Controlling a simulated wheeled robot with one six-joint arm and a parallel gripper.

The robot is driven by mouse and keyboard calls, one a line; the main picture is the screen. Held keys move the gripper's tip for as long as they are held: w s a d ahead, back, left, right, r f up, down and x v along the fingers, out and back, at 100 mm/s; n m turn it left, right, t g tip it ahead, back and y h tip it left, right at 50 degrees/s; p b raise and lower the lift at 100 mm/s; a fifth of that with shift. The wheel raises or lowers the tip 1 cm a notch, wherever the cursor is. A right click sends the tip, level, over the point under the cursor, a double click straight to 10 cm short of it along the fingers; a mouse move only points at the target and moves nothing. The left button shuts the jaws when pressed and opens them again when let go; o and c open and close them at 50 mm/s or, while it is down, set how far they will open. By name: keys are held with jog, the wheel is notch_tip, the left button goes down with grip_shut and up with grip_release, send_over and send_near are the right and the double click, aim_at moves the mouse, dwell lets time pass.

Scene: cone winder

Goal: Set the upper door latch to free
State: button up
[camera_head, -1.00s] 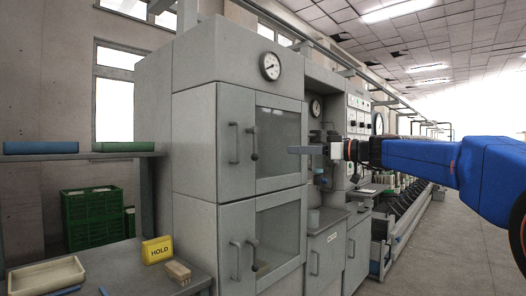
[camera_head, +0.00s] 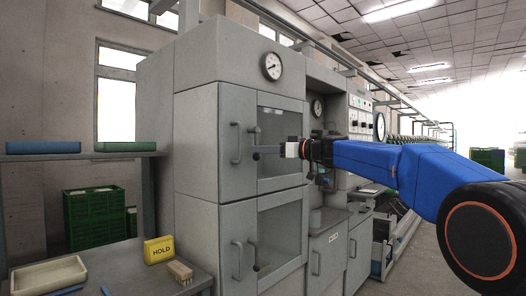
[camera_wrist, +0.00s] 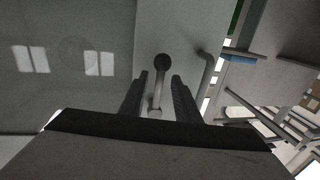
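The upper door (camera_head: 280,128) of the grey cabinet is closed, with a window in it. Its latch (camera_head: 256,131) is a small lever with a dark ball end, beside the window's left edge. The fingers are apart, with gaps on both sides of the lever. I see no grip on it.
A fixed door handle (camera_head: 236,143) stands just left of the latch. The lower door (camera_head: 279,237) has its own handle and latch. A yellow HOLD block (camera_head: 159,250) and a beige tray (camera_head: 48,276) sit on the bench at left. A gauge (camera_head: 272,66) is above.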

jog(key=shift+a, duration=0.1)
grip_shut()
jog(key=shift+w, duration=0.1)
jog(key=w+d+r+n+h, duration=0.1)
jog(key=w+d+r+n, duration=0.1)
jog(key=n, duration=0.5)
jog(key=w+d+r+n+t+h, duration=0.1)
jog(key=r+n, duration=0.3)
jog(key=n, duration=0.4)
jog(key=shift+w+d+r+h, duration=0.35)
jog(key=shift+w+d+h, duration=0.15)
jog(key=shift+w+h, duration=0.3)
jog(key=shift+w, duration=0.1)
